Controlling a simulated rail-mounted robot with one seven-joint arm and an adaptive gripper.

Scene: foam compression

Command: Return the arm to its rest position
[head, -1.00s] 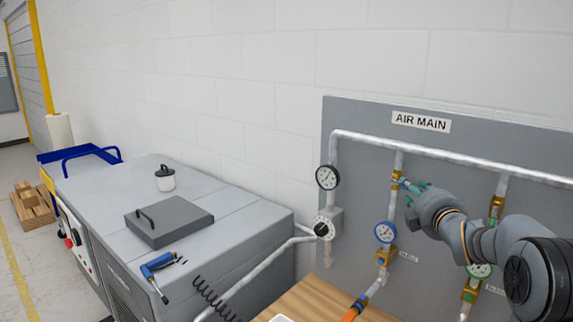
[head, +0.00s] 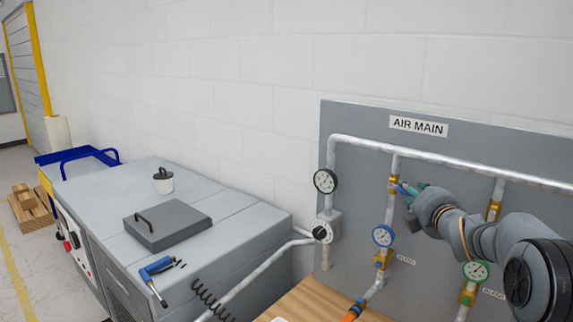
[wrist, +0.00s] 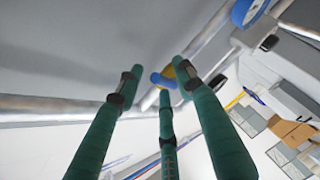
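My gripper (head: 402,187) is at the upper part of the left branch pipe (head: 391,208) on the grey AIR MAIN panel (head: 290,250). In the wrist view its green fingers (wrist: 157,84) are spread apart with nothing gripped. A brass-yellow valve with a blue handle (wrist: 166,77) shows beyond and between the fingertips. The fingers look close to it, but whether any touches it I cannot tell. My arm stretches in from the right edge of the head view and hides part of the panel.
Gauges with black (head: 325,181), blue (head: 383,236) and green (head: 476,271) rims sit on the pipework. A grey machine (head: 85,185) at left carries a lidded pot (head: 163,181), a handled grey block (head: 168,224) and a blue tool (head: 156,266). A wooden surface (head: 315,303) lies below the panel.

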